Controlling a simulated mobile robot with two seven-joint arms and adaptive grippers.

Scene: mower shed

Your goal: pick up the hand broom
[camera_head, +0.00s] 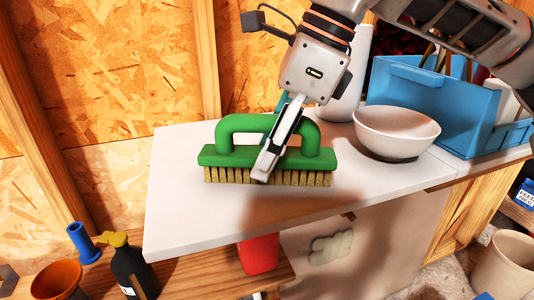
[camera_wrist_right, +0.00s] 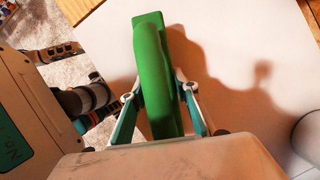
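The hand broom (camera_head: 228,156) has a green body with an arched handle and pale bristles. It stands bristles down on the white tabletop. My right gripper (camera_head: 274,150) reaches down over it, one finger in front of the handle. In the right wrist view, the green handle (camera_wrist_right: 157,75) runs between the two fingers of the right gripper (camera_wrist_right: 158,85), one on each side. The fingertips are very close to the handle; whether they press on it is unclear. My left gripper is not in view.
A white bowl (camera_head: 396,135) and a blue caddy (camera_head: 400,86) stand right of the broom on the white table (camera_head: 190,215). A white bottle (camera_head: 352,75) is behind. The table's front left is clear.

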